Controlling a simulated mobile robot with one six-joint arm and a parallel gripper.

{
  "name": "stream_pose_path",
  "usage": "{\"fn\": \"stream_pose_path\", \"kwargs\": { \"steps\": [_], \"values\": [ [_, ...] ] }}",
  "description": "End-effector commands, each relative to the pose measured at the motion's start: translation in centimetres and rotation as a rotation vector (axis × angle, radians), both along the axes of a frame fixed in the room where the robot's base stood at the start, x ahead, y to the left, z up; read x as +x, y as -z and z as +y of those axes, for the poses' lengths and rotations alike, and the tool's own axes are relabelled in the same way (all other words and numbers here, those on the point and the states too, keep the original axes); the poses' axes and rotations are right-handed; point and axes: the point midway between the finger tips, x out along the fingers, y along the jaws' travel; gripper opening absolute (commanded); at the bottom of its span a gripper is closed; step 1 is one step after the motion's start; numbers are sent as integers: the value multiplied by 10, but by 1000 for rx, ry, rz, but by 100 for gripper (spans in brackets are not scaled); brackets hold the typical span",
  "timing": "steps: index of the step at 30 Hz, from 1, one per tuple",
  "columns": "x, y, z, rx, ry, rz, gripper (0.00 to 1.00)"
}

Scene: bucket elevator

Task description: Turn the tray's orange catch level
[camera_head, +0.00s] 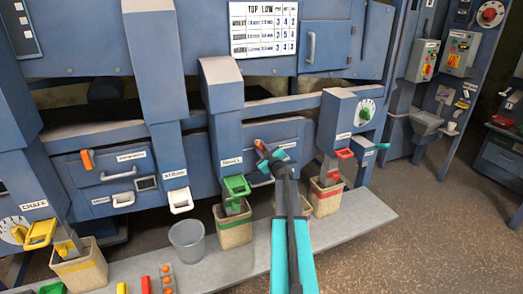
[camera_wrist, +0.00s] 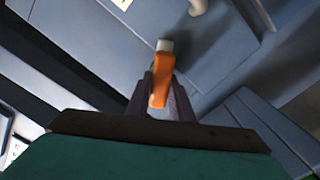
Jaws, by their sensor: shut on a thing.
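The orange catch (camera_wrist: 160,85) stands between the fingers of my gripper (camera_wrist: 162,92) in the wrist view. My gripper is shut on it. In that view the catch points almost straight up the picture, with a grey end at its top. In the head view a small part of the catch (camera_head: 260,146) shows just left of my gripper (camera_head: 268,160), on the blue front of the tray (camera_head: 289,131). The gripper and arm hide much of this front. I cannot tell the exact tilt of the catch.
Another orange catch (camera_head: 87,160) is on the left blue tray. A green spout (camera_head: 237,186) and red spout (camera_head: 344,153) stand close beside my arm over beige buckets. A grey bucket (camera_head: 187,238) stands on the ledge (camera_head: 345,215). Open floor lies at right.

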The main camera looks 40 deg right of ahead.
Motion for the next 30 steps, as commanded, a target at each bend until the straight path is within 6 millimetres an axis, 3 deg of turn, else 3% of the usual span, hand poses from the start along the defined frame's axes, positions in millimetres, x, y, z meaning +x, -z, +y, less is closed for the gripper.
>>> {"fn": "stream_pose_path", "kwargs": {
  "steps": [30],
  "values": [
    [1, 8, 3, -836, 2, 339, 0]
  ]
}}
